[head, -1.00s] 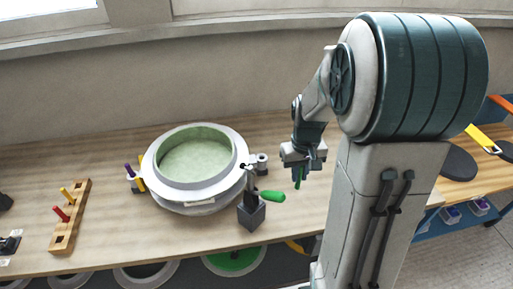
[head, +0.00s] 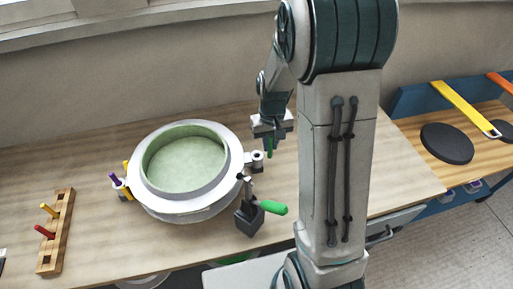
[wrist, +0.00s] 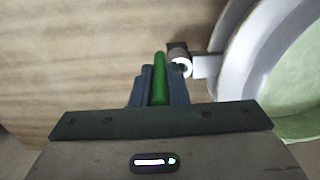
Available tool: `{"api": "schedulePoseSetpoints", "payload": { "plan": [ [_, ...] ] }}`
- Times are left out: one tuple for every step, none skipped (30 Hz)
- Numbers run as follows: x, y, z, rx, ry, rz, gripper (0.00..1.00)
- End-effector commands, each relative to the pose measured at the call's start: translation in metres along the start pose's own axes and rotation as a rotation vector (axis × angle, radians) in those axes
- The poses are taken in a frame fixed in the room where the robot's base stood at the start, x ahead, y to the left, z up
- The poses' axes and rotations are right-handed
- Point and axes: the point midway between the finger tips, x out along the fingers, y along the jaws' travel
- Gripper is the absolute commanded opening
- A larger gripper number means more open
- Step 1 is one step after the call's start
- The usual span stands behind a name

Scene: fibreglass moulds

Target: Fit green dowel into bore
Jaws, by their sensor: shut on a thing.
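The green dowel (head: 270,154) points down from my gripper (head: 269,142), which is shut on it. In the wrist view the green dowel (wrist: 159,80) stands between the two fingers (wrist: 159,88). A small pale collar with a round opening, which looks like the bore (head: 257,155), sits at the right side of the round mould (head: 222,190). In the wrist view the collar (wrist: 182,67) is just right of the dowel, joined to the mould's rim by a tab. The dowel appears beside the collar, apart from it; its height above it is unclear.
A clamp with a green handle (head: 272,207) on a dark block stands in front of the collar. A wooden rack (head: 58,240) with red and yellow pegs lies at the left. Purple and yellow pegs stand at the mould's left side.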

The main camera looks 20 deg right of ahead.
Motion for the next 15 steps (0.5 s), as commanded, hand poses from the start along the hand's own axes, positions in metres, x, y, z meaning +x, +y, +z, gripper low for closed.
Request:
{"api": "schedulePoseSetpoints", "payload": {
  "plan": [
    [0.005,-0.007,-0.007,-0.003,-0.005,0.000,0.00],
    [0.008,-0.009,-0.012,-0.003,-0.004,0.000,0.00],
    [0.012,-0.014,-0.017,-0.004,-0.004,0.000,0.00],
    [0.015,-0.017,-0.021,-0.003,-0.004,0.001,0.00],
    [0.018,-0.019,-0.024,-0.003,-0.004,0.001,0.00],
    [0.021,-0.022,-0.029,-0.002,-0.003,0.001,0.00],
    [0.023,-0.024,-0.032,-0.002,-0.002,0.001,0.00],
    [0.025,-0.026,-0.034,-0.002,-0.002,0.001,0.00],
    [0.027,-0.028,-0.037,-0.001,-0.001,0.000,0.00],
    [0.028,-0.029,-0.038,-0.001,-0.001,0.000,0.00],
    [0.029,-0.030,-0.039,-0.001,-0.001,0.000,0.00],
    [0.030,-0.031,-0.040,0.000,-0.001,0.000,0.00],
    [0.031,-0.031,-0.041,0.000,-0.001,0.000,0.00],
    [0.033,-0.031,-0.041,0.001,-0.002,0.000,0.00],
    [0.036,-0.031,-0.041,0.001,-0.003,0.000,0.00]
  ]
}}
